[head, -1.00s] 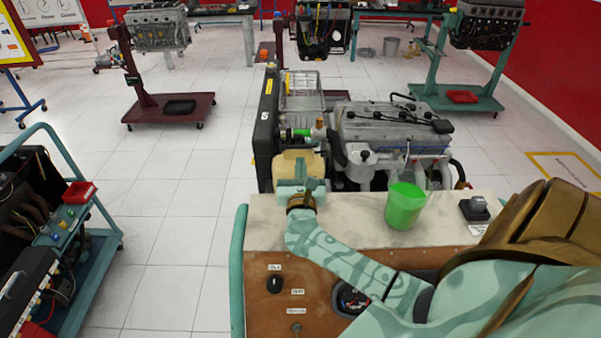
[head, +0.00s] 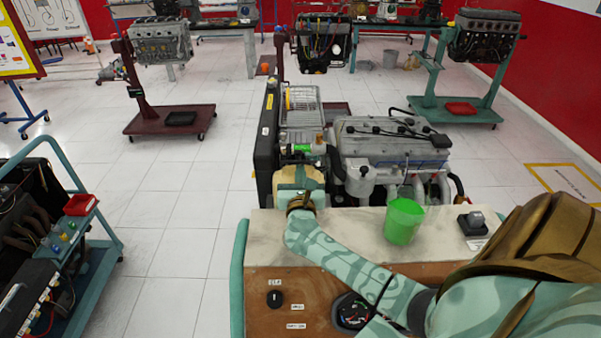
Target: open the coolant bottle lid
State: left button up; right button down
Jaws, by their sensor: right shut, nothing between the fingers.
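The coolant bottle (head: 291,177) is a cream-coloured tank between the black radiator and the engine, just beyond the trainer's worktop. Its lower front is hidden behind my right gripper. I cannot make out its lid clearly; a dark part shows near its top. My right gripper (head: 304,184) is pale green, at the near side of the bottle and overlapping it in the head view. It is shut with nothing between its fingers. I cannot tell whether it touches the bottle. My left gripper is not in view.
The black radiator (head: 266,140) stands left of the bottle, the grey engine (head: 385,150) to the right. A green bucket (head: 404,222) and a small black switch box (head: 473,222) are on the worktop (head: 345,232). Open tiled floor lies left, beside a teal cart (head: 98,265).

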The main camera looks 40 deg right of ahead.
aim_at(300, 152)
jog(key=shift+g+y, duration=0.6)
jog(key=shift+g, duration=0.2)
jog(key=shift+w+d+r+p, duration=0.25)
jog(key=shift+r+p, duration=0.35)
jog(key=shift+p, duration=0.55)
jog(key=shift+w+d+r+p, duration=0.1)
jog(key=shift+w+r+p, duration=0.1)
jog(key=shift+r+p, duration=0.7)
jog(key=shift+w+d+r+p, duration=0.25)
jog(key=shift+r+p, duration=0.1)
jog(key=shift+p, duration=1)
jog(key=shift+w+d+r+p, duration=0.1)
jog(key=shift+w+r+p, duration=0.05)
jog(key=shift+p, duration=0.2)
jog(key=shift+w+d+r+p, duration=0.25)
jog(key=shift+w+d+p, duration=0.05)
jog(key=shift+w+p, duration=0.1)
jog(key=shift+w+d+r+b, duration=0.2)
jog(key=shift+w+d+r, duration=0.05)
jog(key=shift+w+d, duration=0.35)
jog(key=shift+w+d+r+b, duration=0.25)
jog(key=shift+w+d, duration=0.25)
jog(key=shift+w, duration=0.25)
